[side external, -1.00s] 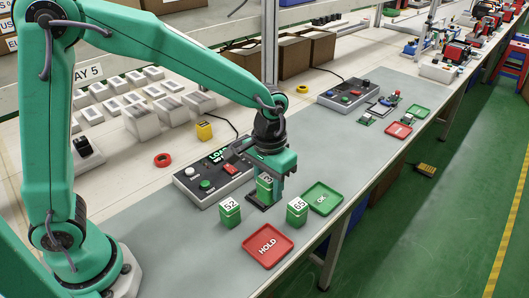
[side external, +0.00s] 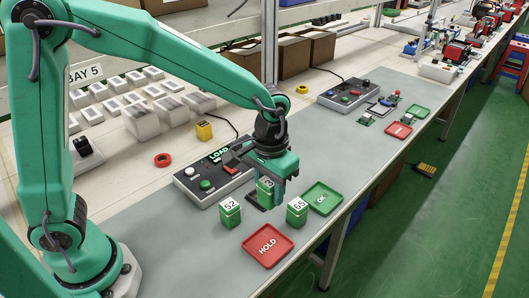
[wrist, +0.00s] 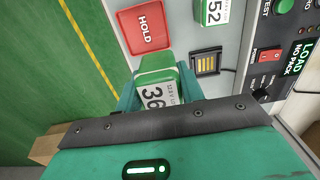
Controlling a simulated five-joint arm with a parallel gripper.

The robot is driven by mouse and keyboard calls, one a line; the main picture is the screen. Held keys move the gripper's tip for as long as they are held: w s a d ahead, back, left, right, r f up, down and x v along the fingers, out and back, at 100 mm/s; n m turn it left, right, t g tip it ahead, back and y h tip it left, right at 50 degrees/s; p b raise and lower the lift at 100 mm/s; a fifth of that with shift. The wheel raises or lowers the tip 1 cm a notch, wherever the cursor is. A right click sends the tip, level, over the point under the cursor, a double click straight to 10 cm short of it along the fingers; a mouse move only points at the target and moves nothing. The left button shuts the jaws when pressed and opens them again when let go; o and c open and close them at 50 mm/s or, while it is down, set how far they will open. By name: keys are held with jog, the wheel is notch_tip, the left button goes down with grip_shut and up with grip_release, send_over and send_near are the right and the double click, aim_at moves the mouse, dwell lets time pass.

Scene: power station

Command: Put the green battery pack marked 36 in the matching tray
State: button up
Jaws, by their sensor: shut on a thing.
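My gripper (side external: 272,192) is shut on the green battery pack marked 36 (wrist: 155,80), which has a white label. It holds the pack just above the dark dock (side external: 254,200). In the wrist view the dock (wrist: 207,64) is empty, with its gold contacts bare. The jaws partly hide the pack in the side view. A green tray marked OK (side external: 322,198) lies to the right of my gripper. A red tray marked HOLD (side external: 267,246) lies nearer the camera and also shows in the wrist view (wrist: 145,28).
Green packs marked 52 (side external: 230,213) and 65 (side external: 297,212) stand on either side of my gripper. The tester (side external: 212,178) stands behind; its display (wrist: 299,58) reads LOAD NO PACK. The mat (side external: 190,240) is clear at front left.

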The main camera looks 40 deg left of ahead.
jog(key=s+d, duration=0.8)
jog(key=s, duration=0.5)
jog(key=shift+d, duration=0.2)
jog(key=shift+w, duration=0.1)
jog(key=w+a+f, duration=0.2)
jog(key=w, duration=0.1)
jog(key=w+a+f, duration=0.2)
jog(key=w, duration=0.1)
jog(key=w+a+f, duration=0.2)
jog(key=w+f, duration=0.1)
jog(key=w, duration=0.1)
jog(key=shift+f, duration=1.95)
jog(key=shift+f, duration=0.2)
